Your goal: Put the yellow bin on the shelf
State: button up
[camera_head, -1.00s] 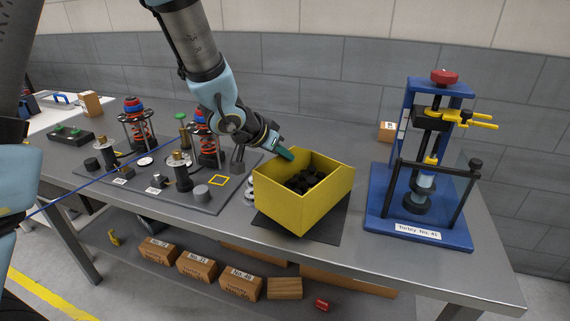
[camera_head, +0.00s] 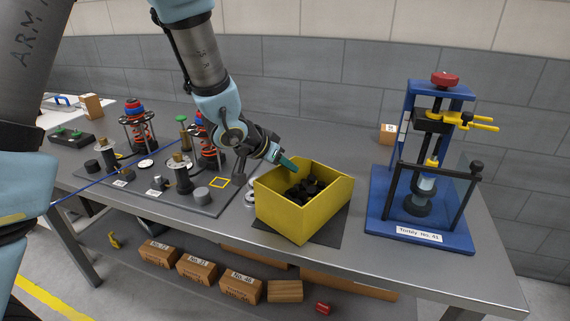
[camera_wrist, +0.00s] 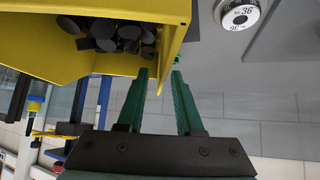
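The yellow bin (camera_head: 295,215) stands on a dark mat on the table, with several black round parts inside. My gripper (camera_head: 286,160) is at the bin's back left rim, its green fingers pointing down toward the rim. In the wrist view the bin (camera_wrist: 95,60) fills the upper left. My gripper (camera_wrist: 160,74) shows its two green fingers apart there, with the bin's wall edge appearing between them. Whether the fingers touch the wall is unclear. A lower shelf (camera_head: 130,246) runs under the table.
Cardboard boxes (camera_head: 197,268), a wooden block (camera_head: 285,291) and a small red item (camera_head: 323,307) sit on the lower shelf. A blue press stand (camera_head: 420,235) is right of the bin. A fixture plate (camera_head: 190,203) with springs and posts is left.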

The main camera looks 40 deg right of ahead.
jog(key=shift+r, duration=0.2)
jog(key=p+v, duration=0.1)
jog(key=v, duration=0.9)
jog(key=shift+a+r, duration=0.2)
jog(key=shift+s+a+r, duration=0.1)
jog(key=shift+a+r, duration=0.3)
jog(key=shift+a, duration=0.15)
